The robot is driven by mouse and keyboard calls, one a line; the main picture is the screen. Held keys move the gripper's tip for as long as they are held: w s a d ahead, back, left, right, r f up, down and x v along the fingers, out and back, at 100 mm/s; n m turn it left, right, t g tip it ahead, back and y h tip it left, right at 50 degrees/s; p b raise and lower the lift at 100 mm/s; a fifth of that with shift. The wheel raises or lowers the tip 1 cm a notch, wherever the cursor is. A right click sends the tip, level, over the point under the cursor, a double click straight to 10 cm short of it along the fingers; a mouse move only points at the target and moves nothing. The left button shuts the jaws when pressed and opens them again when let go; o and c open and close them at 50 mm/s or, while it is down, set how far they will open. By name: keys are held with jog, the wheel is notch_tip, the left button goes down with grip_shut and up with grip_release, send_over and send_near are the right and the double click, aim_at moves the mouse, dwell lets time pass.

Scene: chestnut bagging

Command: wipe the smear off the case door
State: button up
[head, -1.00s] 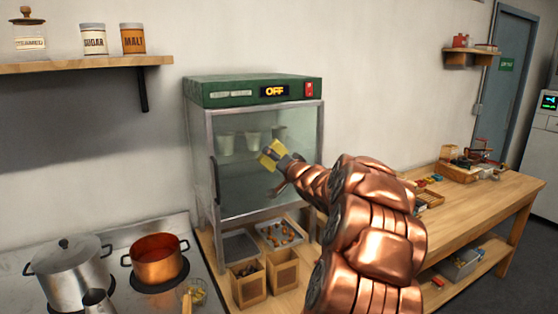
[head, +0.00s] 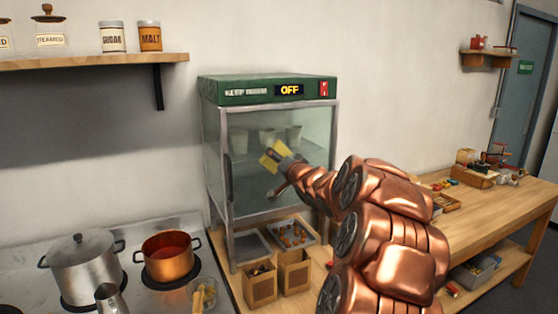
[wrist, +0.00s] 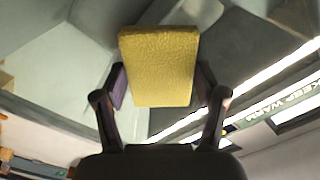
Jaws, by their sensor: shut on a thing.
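The display case has a green top (head: 265,90) with a lit "OFF" display and a red switch. Its glass door (head: 252,190) has a metal frame and a dark handle at the left. My gripper (head: 280,154) is shut on a yellow sponge (head: 268,161) in front of the door's upper middle. The wrist view shows the sponge (wrist: 158,65) gripped between both fingers, its broad face outward. I cannot tell whether the sponge touches the glass. I cannot make out the smear; the sponge and my arm hide part of the door.
Pale cups (head: 267,138) stand inside the case. Below are trays and two open boxes (head: 294,272) with brown contents. A stove with a steel pot (head: 82,268) and copper pot (head: 167,258) is at the left. A wooden bench (head: 515,200) extends right; a shelf (head: 90,63) hangs upper left.

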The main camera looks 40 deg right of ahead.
jog(key=shift+p+v, duration=0.45)
jog(key=shift+v, duration=2.4)
jog(key=shift+s+r, duration=0.1)
jog(key=shift+v, duration=1.35)
